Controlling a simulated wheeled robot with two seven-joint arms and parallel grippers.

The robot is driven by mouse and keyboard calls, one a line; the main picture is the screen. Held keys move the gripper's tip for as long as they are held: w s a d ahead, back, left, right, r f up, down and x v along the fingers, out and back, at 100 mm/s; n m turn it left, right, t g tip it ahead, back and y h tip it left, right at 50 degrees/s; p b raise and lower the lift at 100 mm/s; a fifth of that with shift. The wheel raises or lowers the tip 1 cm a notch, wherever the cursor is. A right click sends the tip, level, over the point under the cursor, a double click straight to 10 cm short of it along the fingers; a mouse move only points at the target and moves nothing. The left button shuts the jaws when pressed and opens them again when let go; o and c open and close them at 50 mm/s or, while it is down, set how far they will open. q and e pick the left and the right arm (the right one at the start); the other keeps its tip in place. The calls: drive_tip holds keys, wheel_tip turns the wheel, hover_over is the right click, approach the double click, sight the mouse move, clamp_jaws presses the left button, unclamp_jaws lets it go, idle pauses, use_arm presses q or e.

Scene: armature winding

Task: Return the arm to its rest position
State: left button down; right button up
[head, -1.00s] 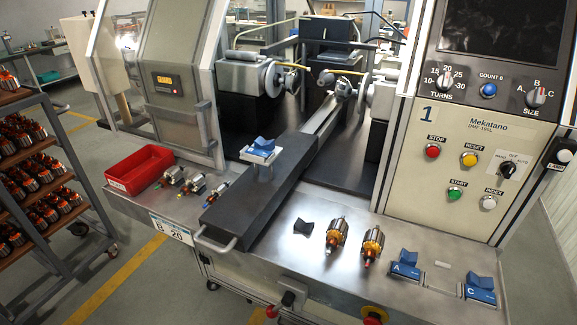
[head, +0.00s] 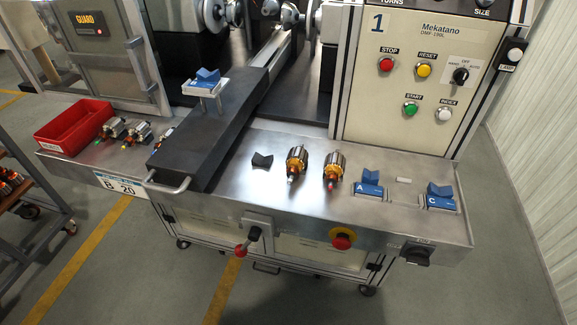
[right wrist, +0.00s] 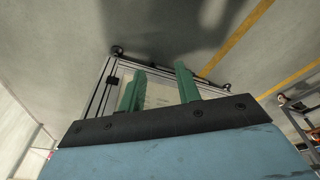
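My right gripper (right wrist: 160,88) shows in the right wrist view with two green fingers spread apart and nothing between them. It points toward the grey floor and the lower frame of the machine (right wrist: 98,100), clear of any part. Neither gripper nor arm shows in the head view. In the head view two copper-wound armatures (head: 297,161) (head: 334,168) lie on the steel worktop (head: 232,190), beside a black V-block (head: 262,160). Blue holders marked A (head: 369,184) and C (head: 440,197) stand to the right, both empty.
A black slide with a handle (head: 215,130) carries a blue holder (head: 207,78). A red bin (head: 73,127) and several small armatures (head: 125,130) are at the left. A red lever knob (head: 241,251) and red emergency button (head: 342,239) stick out at the front. The floor in front is free.

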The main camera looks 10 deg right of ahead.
drive_tip(key=s+d+f+b, duration=0.1)
drive_tip(key=s+f+b, duration=0.1)
drive_tip(key=s+f, duration=0.6)
drive_tip(key=s+d+f+g+b, duration=0.1)
drive_tip(key=s+d+f+b, duration=0.1)
drive_tip(key=s+f, duration=0.6)
wheel_tip(320, 180, down, 4)
drive_tip(key=shift+s+f+b, duration=0.15)
drive_tip(key=shift+f+b, duration=0.1)
drive_tip(key=shift+b, duration=0.25)
